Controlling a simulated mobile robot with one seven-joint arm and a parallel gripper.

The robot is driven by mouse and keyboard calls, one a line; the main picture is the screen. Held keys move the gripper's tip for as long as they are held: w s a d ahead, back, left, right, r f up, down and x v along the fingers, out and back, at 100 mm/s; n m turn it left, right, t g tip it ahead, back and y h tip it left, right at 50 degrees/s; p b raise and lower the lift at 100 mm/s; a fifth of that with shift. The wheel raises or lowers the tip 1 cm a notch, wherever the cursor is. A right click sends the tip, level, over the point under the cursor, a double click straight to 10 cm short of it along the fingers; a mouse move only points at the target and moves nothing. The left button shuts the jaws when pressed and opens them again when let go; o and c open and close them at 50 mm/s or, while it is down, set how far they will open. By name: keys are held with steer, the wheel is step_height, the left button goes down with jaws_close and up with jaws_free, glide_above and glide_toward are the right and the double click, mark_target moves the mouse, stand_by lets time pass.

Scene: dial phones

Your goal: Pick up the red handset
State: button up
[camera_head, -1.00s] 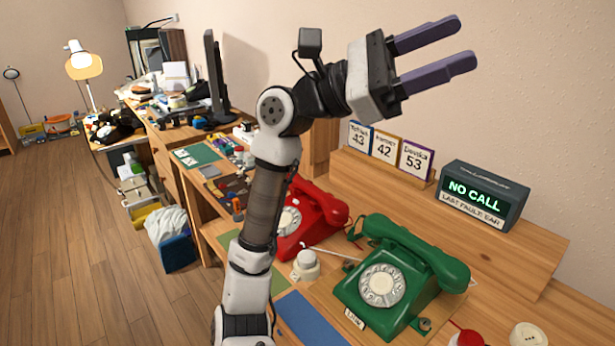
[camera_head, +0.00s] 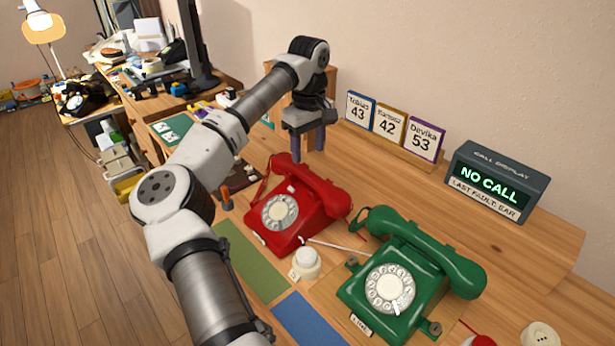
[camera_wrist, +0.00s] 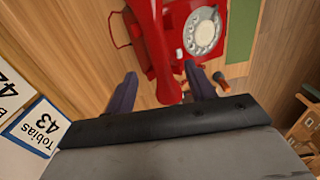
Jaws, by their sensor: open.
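The red handset (camera_head: 309,184) lies across the cradle of the red dial phone (camera_head: 285,222), in the middle of the desk. My gripper (camera_head: 308,155) points down just behind the far end of the red phone, its purple fingers open. In the wrist view the red handset (camera_wrist: 156,45) runs up the picture from between the two fingertips of my gripper (camera_wrist: 160,88). The near end of the handset shows between the fingers, with a gap on each side. I cannot tell from these views how high the fingers are above it.
A green dial phone (camera_head: 402,265) with its handset on stands right of the red one. A white knob (camera_head: 306,262) sits between them in front. Number cards (camera_head: 390,127) and a "NO CALL" display (camera_head: 492,182) stand along the back.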

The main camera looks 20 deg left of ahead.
mark_target(308, 173)
step_height(308, 173, down, 9)
steer(key=p, duration=0.2)
steer(key=shift+w+p, duration=0.15)
steer(key=shift+p, duration=0.2)
